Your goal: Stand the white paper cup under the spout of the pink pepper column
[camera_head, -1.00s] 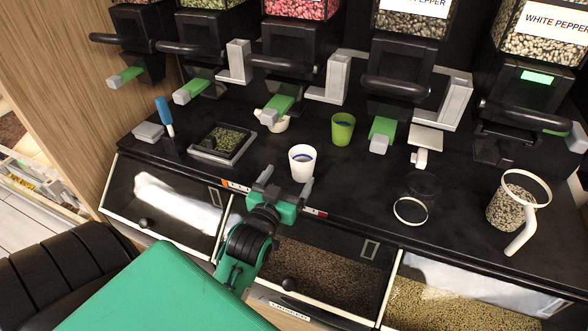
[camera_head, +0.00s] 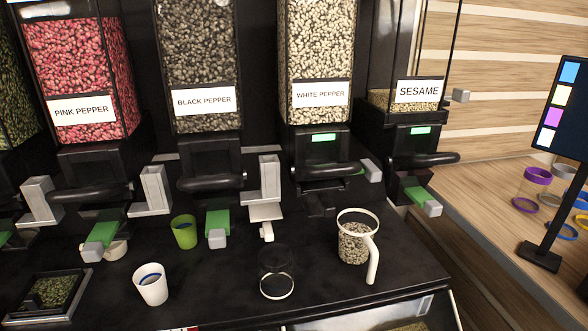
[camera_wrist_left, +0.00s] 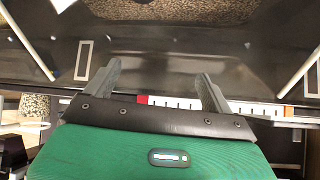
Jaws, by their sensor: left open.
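The white paper cup (camera_head: 150,285) stands upright on the black counter at the lower left of the head view. A dark blue band shows inside its rim. The pink pepper column (camera_head: 82,80) is at the upper left, with a green and grey spout lever (camera_head: 100,237) at its base. The cup stands in front of that lever and to its right, apart from it. In the left wrist view my left gripper (camera_wrist_left: 160,72) has its fingers spread with nothing between them. It is outside the head view, and the cup is not clearly visible in the wrist view. My right gripper is not in view.
A green cup (camera_head: 184,232) stands behind and right of the white cup. A small white piece (camera_head: 118,249) sits beside the pink pepper lever. A tray of green herbs (camera_head: 50,292) is at left.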

